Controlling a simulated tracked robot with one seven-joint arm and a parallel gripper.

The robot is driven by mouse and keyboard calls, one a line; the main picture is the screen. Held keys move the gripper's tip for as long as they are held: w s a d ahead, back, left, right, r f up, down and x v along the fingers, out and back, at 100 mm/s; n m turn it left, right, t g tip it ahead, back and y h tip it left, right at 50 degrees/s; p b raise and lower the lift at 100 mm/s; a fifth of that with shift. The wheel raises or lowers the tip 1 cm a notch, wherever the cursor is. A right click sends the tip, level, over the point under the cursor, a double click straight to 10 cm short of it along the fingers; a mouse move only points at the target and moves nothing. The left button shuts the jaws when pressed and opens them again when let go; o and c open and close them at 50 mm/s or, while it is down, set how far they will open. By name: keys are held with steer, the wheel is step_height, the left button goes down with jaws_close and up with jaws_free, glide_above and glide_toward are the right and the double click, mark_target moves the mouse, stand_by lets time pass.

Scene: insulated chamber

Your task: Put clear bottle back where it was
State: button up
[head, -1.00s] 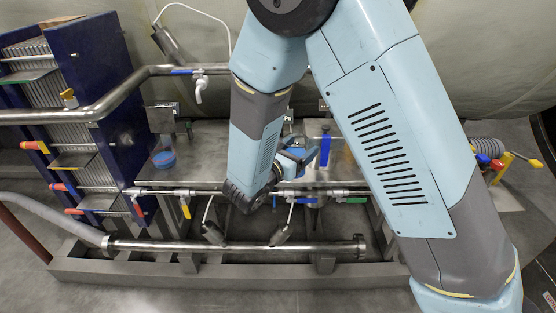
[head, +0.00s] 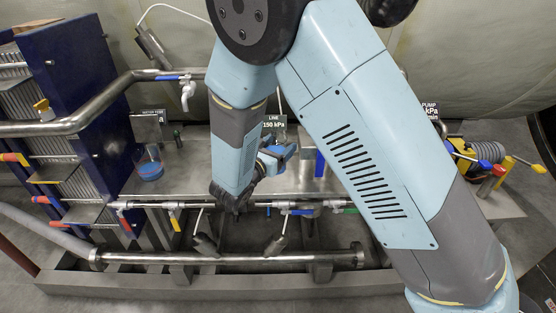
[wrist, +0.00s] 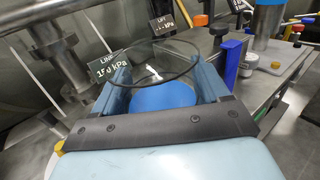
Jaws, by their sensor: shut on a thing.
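My gripper (head: 276,156) is over the metal bench near the middle of the head view, partly hidden behind my own arm. In the wrist view my gripper (wrist: 165,88) is shut on a clear, round-rimmed vessel, which I take as the clear bottle (wrist: 186,66). Its dark rim shows as an oval between the fingers, with blue at the bottom. The bottle cannot be made out in the head view. Whether its base touches anything is hidden.
A clear beaker with blue liquid (head: 150,168) stands on the bench (head: 185,185) at left. A LINE sign (head: 274,125) stands behind my gripper, and a blue upright part (head: 320,163) to its right. Pipes with valve handles run along the bench front.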

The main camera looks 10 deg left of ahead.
steer(key=w+f, duration=0.1)
steer(key=f, duration=0.1)
steer(key=w+f, duration=0.1)
steer(key=f, duration=0.2)
steer(key=w+a+f, duration=0.1)
steer(key=f, duration=0.2)
steer(key=shift+w, duration=0.4)
steer(key=o, duration=1.3)
steer(key=v, duration=1.2)
steer(key=shift+r, duration=0.1)
